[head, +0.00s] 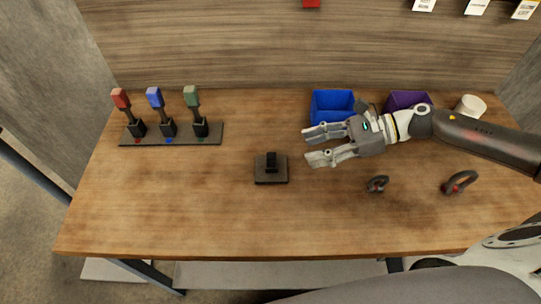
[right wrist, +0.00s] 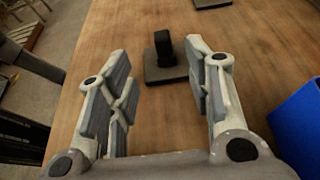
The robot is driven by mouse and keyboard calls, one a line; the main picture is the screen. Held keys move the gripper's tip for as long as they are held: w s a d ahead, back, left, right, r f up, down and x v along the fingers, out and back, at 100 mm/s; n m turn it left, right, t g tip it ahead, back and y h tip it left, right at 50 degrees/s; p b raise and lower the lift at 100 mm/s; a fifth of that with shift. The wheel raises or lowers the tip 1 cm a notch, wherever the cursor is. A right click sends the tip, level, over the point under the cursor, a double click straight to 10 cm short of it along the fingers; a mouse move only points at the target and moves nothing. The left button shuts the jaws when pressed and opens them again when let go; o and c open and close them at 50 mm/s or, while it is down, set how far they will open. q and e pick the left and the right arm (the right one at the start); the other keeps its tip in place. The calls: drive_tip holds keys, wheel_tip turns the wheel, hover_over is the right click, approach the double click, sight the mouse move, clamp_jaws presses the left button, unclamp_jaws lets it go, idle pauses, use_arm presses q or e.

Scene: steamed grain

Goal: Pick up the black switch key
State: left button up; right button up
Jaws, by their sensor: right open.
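The black switch key (head: 271,160) stands upright on a dark square base (head: 271,178) near the middle of the wooden table. My right gripper (head: 305,147) is open and empty, to the right of the key and apart from it, with its fingers pointing left. In the right wrist view the black key (right wrist: 163,45) and its base (right wrist: 166,73) show beyond the open fingers, in the gap between the fingertips (right wrist: 156,68). My left gripper is not in view.
A dark rack with red (head: 121,99), blue (head: 155,97) and green (head: 191,96) switch keys stands at the back left. A blue bin (head: 332,99), a purple bin (head: 401,100) and a white cup (head: 470,107) stand at the back right. Two dark shackles (head: 377,184) (head: 459,182) lie front right. The front left is clear.

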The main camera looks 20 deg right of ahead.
sight(274, 155)
drive_tip(key=p+x, duration=0.1)
drive_tip(key=x, duration=0.2)
drive_tip(key=shift+w+a, duration=0.2)
drive_tip(key=shift+a, duration=0.2)
drive_tip(key=shift+w+a+f+p, duration=0.1)
drive_tip(key=shift+w+a+p, duration=0.05)
drive_tip(key=shift+a+p, duration=0.4)
drive_tip(key=p+x, duration=0.1)
drive_tip(key=x, duration=0.2)
drive_tip(key=shift+w+f+p, duration=0.1)
drive_tip(key=shift+p, duration=0.3)
drive_tip(key=shift+w+a+f, duration=0.1)
drive_tip(key=shift+a+f, duration=0.25)
drive_tip(key=shift+a, duration=0.05)
drive_tip(key=c, duration=1)
